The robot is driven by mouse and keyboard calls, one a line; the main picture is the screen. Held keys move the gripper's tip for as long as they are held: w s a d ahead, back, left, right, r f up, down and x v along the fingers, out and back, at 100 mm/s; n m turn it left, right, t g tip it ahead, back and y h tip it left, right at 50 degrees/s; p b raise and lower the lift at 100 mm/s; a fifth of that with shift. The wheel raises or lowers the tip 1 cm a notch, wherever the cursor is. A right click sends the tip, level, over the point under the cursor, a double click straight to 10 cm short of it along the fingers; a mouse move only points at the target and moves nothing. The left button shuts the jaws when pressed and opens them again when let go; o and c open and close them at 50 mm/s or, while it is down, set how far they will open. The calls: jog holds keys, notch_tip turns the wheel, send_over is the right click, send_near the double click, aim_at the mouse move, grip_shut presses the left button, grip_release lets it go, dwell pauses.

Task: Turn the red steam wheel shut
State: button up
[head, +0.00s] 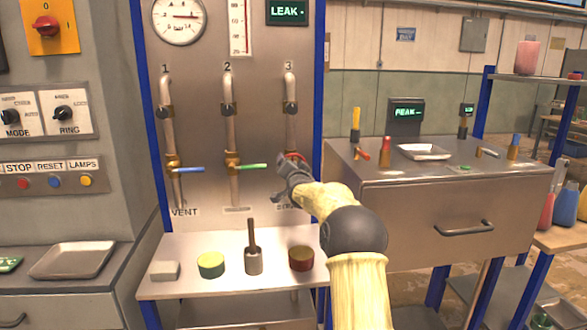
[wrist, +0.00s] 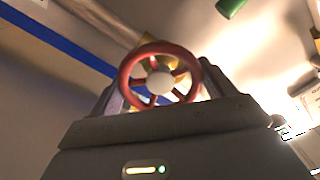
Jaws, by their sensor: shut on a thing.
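The red steam wheel (wrist: 128,75) shows in the wrist view as a spoked ring with a pale round hub. In the head view only a bit of its red rim (head: 293,156) shows, on the pipe under number 3, mostly hidden by my gripper (head: 287,178). In the wrist view my gripper (wrist: 154,98) has a finger on each side of the wheel and is shut on it. The exact contact of the fingertips with the rim is hidden behind the gripper body.
Left of the wheel, pipes 1 and 2 carry a blue lever (head: 188,170) and a green lever (head: 252,166). A shelf (head: 215,290) below bears a sponge, round tins and a pestle in a cup. A display (head: 286,11) above reads LEAK. A steel cabinet (head: 400,200) stands close on the right.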

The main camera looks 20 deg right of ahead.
jog(key=o, duration=0.9)
jog(key=shift+f, duration=0.2)
jog(key=shift+r, duration=0.1)
jog(key=b+v, duration=0.3)
jog(key=v, duration=1.4)
jog(key=shift+s, duration=0.25)
